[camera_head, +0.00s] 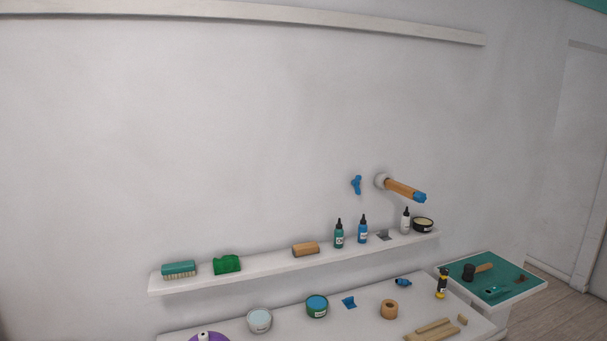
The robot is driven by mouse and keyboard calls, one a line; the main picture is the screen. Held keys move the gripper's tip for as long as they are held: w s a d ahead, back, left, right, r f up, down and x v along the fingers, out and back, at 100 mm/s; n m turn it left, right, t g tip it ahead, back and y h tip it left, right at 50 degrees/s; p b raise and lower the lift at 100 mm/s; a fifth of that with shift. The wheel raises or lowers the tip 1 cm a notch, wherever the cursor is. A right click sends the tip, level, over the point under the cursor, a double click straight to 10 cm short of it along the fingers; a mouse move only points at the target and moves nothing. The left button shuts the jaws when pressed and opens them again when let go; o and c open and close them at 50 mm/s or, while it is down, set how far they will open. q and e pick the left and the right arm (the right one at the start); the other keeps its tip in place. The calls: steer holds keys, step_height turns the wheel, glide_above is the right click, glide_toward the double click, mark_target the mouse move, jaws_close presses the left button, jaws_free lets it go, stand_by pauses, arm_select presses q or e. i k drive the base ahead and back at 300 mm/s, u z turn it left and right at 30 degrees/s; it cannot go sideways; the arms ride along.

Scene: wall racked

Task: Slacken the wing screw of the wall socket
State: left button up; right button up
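A pale round wall socket (381,180) sits on the wall right of the middle. A wooden rod (403,189) sticks out of it toward the lower right and ends in a blue tip (419,197). A small blue winged piece (356,185) shows just left of the socket. It looks like the wing screw, but it is too small to tell how it joins the socket or how far it is turned. Neither of my grippers is in view.
Below the socket, a white shelf (290,269) holds bottles, a brush (179,269), a green piece (227,264) and a wooden block (306,249). A lower white surface (355,329) holds tins, tape and wood strips. A green-topped table (513,276) with a mallet (478,270) stands right.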

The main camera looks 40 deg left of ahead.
mark_target(355, 183)
steer(key=u, duration=0.95)
steer(key=i, duration=0.85)
steer(key=u, duration=0.95)
